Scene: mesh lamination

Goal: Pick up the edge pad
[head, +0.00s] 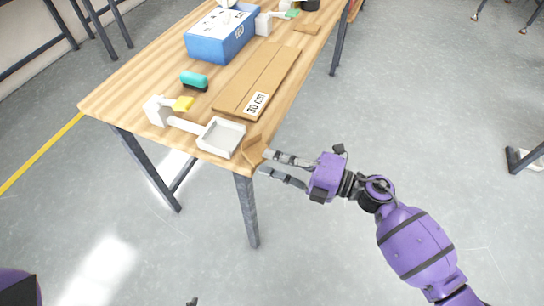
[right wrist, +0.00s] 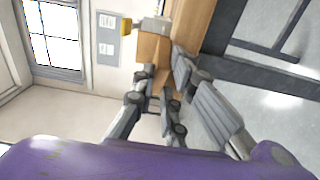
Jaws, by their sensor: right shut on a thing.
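The edge pad (head: 253,149) looks like a small tan, bent piece at the near corner of the wooden table (head: 215,163), beside the pale tray. My right gripper (head: 265,162) reaches in from the right, its fingertips at the pad. It is shut on the pad. In the right wrist view the fingers (right wrist: 163,82) close around a tan piece (right wrist: 152,48), partly hidden by them. Only a small dark tip, which may belong to my left gripper, shows at the bottom edge of the head view; its state cannot be seen.
Beside the pad lies a pale square tray (head: 221,137) with a handle. Farther back are a yellow block (head: 183,104), a teal-topped brush (head: 194,80), a brown board marked 30 cm (head: 262,75) and a blue box (head: 222,38).

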